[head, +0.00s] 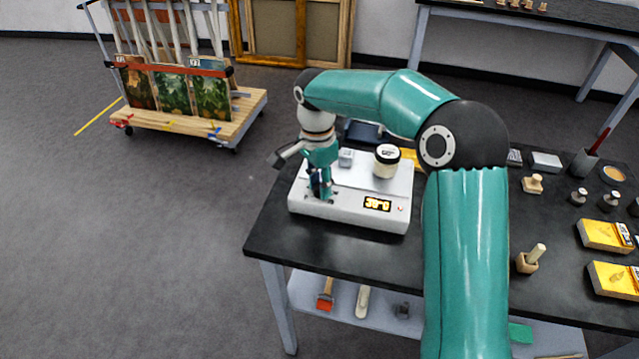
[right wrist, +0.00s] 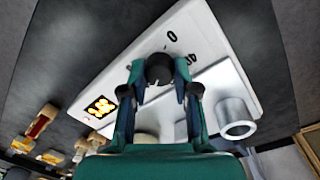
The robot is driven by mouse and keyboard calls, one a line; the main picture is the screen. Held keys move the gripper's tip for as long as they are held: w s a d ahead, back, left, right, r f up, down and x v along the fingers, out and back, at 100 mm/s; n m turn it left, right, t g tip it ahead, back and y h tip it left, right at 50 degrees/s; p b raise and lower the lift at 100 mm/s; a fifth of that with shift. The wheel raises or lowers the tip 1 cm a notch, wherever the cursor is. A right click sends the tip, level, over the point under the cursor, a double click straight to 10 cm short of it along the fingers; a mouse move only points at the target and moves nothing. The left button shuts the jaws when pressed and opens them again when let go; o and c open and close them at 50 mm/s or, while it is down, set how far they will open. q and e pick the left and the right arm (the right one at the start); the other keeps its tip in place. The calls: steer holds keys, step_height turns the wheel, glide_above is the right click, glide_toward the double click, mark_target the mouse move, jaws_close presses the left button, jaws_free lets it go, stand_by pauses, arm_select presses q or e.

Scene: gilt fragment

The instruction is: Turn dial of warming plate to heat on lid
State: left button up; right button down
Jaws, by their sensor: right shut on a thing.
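The white warming plate (head: 347,216) sits on the black table's left end. It also shows in the right wrist view (right wrist: 205,30), with printed marks near the dial. Its lit display (head: 377,204) shows orange digits, too small to read surely. The dark round dial (right wrist: 159,68) is between the fingertips of my right gripper (right wrist: 158,88), which is shut on it. In the head view my right gripper (head: 320,190) points down at the plate's front left, hiding the dial. My left gripper is not in view.
A small grey metal piece (head: 346,157) is on the plate close to my gripper. Yellow boxes (head: 606,235), weights and wooden pieces stand on the table (head: 465,245) to the right. A cart (head: 190,125) with paintings stands at the back left.

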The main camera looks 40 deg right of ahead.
mark_target(318, 184)
steer(key=shift+w+r+m, duration=0.1)
steer(key=shift+r+m, duration=0.05)
steer(key=shift+m, duration=0.35)
steer(key=c, duration=0.9)
jaws_free()
steer(key=shift+o, duration=0.2)
step_height(318, 184, up, 12)
steer(key=shift+w, duration=0.3)
steer(key=shift+f, duration=0.2)
